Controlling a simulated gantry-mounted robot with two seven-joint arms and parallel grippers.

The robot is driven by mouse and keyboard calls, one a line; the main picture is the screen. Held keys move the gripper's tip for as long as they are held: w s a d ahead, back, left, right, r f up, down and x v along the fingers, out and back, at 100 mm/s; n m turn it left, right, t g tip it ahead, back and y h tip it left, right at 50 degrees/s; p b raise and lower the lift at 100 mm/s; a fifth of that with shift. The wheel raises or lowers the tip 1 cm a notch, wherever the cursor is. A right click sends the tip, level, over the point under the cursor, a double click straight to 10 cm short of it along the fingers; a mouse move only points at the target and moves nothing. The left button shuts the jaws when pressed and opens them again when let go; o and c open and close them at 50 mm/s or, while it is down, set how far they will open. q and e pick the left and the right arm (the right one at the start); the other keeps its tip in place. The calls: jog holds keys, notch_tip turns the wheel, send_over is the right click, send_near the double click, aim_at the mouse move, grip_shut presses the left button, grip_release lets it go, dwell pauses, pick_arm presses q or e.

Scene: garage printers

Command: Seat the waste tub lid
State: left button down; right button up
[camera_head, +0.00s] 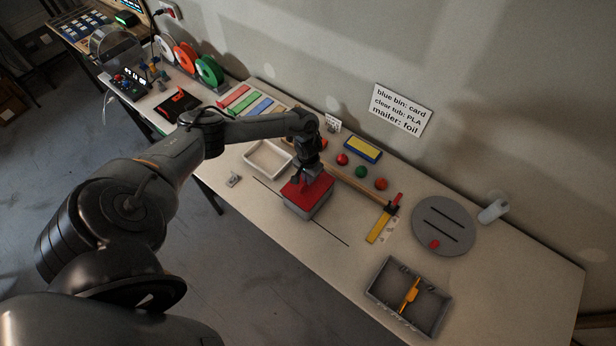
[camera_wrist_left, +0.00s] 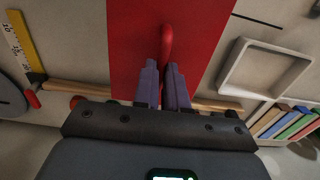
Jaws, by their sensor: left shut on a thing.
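The red waste tub lid (camera_head: 297,190) is over the grey tub (camera_head: 314,206), covering its top. I cannot tell whether the lid is resting fully in the rim or held just above it. My left gripper (camera_head: 303,179) points down at the lid from above. In the left wrist view the gripper (camera_wrist_left: 166,82) is shut on the lid's upright red handle (camera_wrist_left: 167,42), and the red lid (camera_wrist_left: 205,35) fills the middle of the picture. The tub is hidden under it there. My right gripper is not in view.
A white open tray (camera_head: 267,158) stands left of the tub. A wooden bar (camera_head: 350,183) lies behind it. The table front of the tub is mostly clear.

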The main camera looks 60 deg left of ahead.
pick_arm(q)
jog(key=shift+f, duration=0.65)
dwell(0.7)
jog(key=c, duration=1.1)
grip_release()
jog(key=shift+r, duration=0.15)
